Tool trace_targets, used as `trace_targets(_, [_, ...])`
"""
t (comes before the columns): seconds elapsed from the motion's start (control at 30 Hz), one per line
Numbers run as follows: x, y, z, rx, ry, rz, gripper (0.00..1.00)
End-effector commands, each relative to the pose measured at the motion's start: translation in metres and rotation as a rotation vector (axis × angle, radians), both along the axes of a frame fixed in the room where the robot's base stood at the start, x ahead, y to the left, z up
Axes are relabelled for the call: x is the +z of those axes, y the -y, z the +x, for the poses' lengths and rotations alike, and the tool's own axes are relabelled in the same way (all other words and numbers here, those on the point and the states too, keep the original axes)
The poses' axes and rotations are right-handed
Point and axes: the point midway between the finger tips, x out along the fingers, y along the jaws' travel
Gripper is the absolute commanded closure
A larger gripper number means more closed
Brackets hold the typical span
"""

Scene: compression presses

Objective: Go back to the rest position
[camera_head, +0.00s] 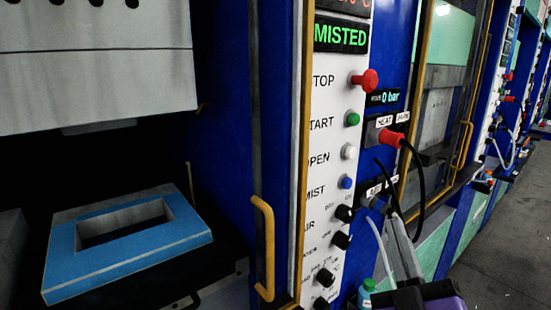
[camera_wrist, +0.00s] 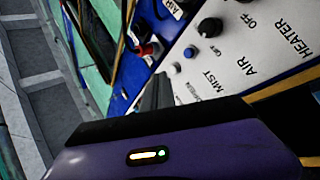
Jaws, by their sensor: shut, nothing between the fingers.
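My gripper (camera_head: 393,218) is at the lower right of the head view, its dark fingers shut and pointing up from the purple body. It is in front of the blue panel, right of the white control panel (camera_head: 325,165). In the wrist view my gripper (camera_wrist: 158,88) shows its fingers together and empty, close to the panel labels. I cannot tell whether the fingertips touch anything. The control panel has a red STOP button (camera_head: 365,80), a green START button (camera_head: 353,119), a blue MIST button (camera_head: 347,183) and black knobs. The display (camera_head: 340,37) reads MISTED.
A press at left is open, with a blue frame-shaped mould (camera_head: 85,235) under the upper grey block (camera_head: 95,65). A yellow handle (camera_head: 264,245) sticks out beside the panel. Red connectors (camera_head: 391,138) and black hoses hang near my gripper. Grey floor (camera_head: 510,240) is clear at right.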

Motion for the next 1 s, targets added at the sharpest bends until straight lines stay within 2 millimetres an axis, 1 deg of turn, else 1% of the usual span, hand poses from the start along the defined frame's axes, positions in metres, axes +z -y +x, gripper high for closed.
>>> trace_targets(0.03, [-0.015, -0.001, -0.011, 0.024, -0.018, 0.044, 1.0])
trace_targets(0.17, [-0.051, -0.002, -0.041, 0.09, -0.061, 0.172, 1.0])
trace_targets(0.3, [-0.091, -0.002, -0.08, 0.15, -0.123, 0.317, 1.0])
trace_targets(0.37, [-0.106, -0.003, -0.098, 0.169, -0.151, 0.372, 1.0])
trace_targets(0.4, [-0.117, -0.003, -0.11, 0.179, -0.173, 0.408, 1.0])
trace_targets(0.47, [-0.131, -0.003, -0.128, 0.193, -0.202, 0.461, 1.0])
trace_targets(0.5, [-0.14, -0.003, -0.141, 0.199, -0.224, 0.493, 1.0])
trace_targets(0.67, [-0.172, -0.002, -0.191, 0.212, -0.314, 0.613, 1.0])
trace_targets(0.7, [-0.179, -0.002, -0.204, 0.211, -0.339, 0.638, 1.0])
trace_targets(0.77, [-0.189, -0.001, -0.223, 0.209, -0.376, 0.674, 1.0])
trace_targets(0.9, [-0.21, 0.001, -0.269, 0.189, -0.474, 0.737, 1.0])
trace_targets(1.0, [-0.223, 0.002, -0.3, 0.166, -0.551, 0.757, 1.0])
